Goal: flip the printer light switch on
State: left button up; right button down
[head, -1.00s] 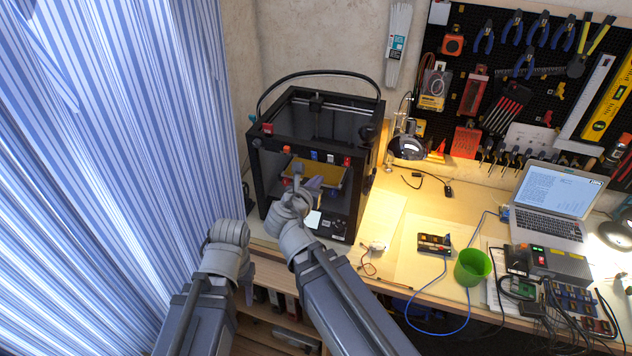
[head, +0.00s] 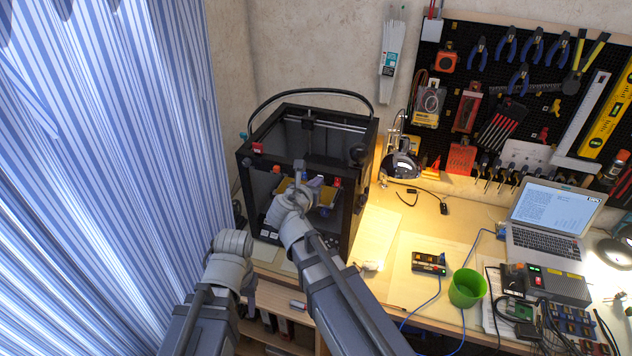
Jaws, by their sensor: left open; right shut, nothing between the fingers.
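The black open-frame printer (head: 362,160) stands on the left of the bench. Small coloured parts sit along its upper front bar, including a red one at the left corner (head: 258,148) and another red one further right (head: 334,181). I cannot tell which is the light switch or how it is set. My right gripper (head: 305,172) is shut and empty in front of the printer, overlapping the bar and the yellowish bed; contact cannot be told. My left gripper (head: 250,280) is open, low and left of the printer, mostly hidden behind its own wrist.
A striped curtain (head: 110,170) hangs close on the left. On the bench to the right are a lamp (head: 400,165), a small switch box (head: 428,263), a green cup (head: 467,288) and a laptop (head: 550,225). Tools hang on the pegboard (head: 452,80) behind.

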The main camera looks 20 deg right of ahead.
pick_arm(q)
jog(key=shift+r, duration=0.75)
jog(key=shift+r+p, duration=0.7)
jog(key=shift+p, duration=0.2)
